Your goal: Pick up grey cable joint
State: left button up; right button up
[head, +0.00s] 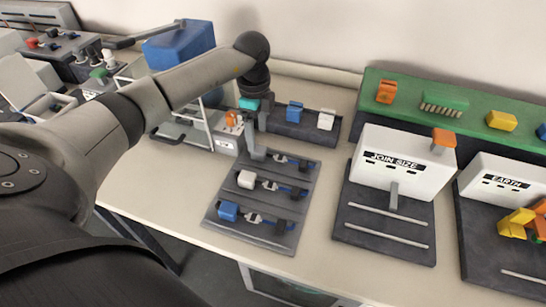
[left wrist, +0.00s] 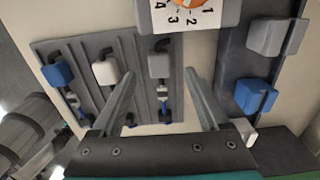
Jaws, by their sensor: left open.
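The grey cable joint (left wrist: 159,64) shows in the left wrist view as a small grey block on the dark grooved board (left wrist: 82,45), beside a white joint (left wrist: 105,70) and a blue joint (left wrist: 57,73). My left gripper (left wrist: 160,72) is open and empty, pointing down at the board. In that view its two fingertips lie on either side of the grey joint; contact cannot be told. In the head view my left gripper (head: 251,138) is over the board's far end and largely hides the grey joint. The white joint (head: 245,180) and blue joint (head: 228,211) are clear there. My right gripper is not in view.
A box with an orange numbered dial (head: 230,132) stands close beside my left gripper. A white "JOIN SIZE" box (head: 403,165) stands right. Bare table (head: 322,205) lies between it and the board.

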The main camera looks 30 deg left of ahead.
aim_at(259, 149)
pick_arm(q)
notch_tip(259, 149, down, 5)
jog(key=shift+d+f+b, duration=0.1)
jog(key=shift+d+b, duration=0.05)
jog(key=shift+b, duration=0.45)
grip_shut()
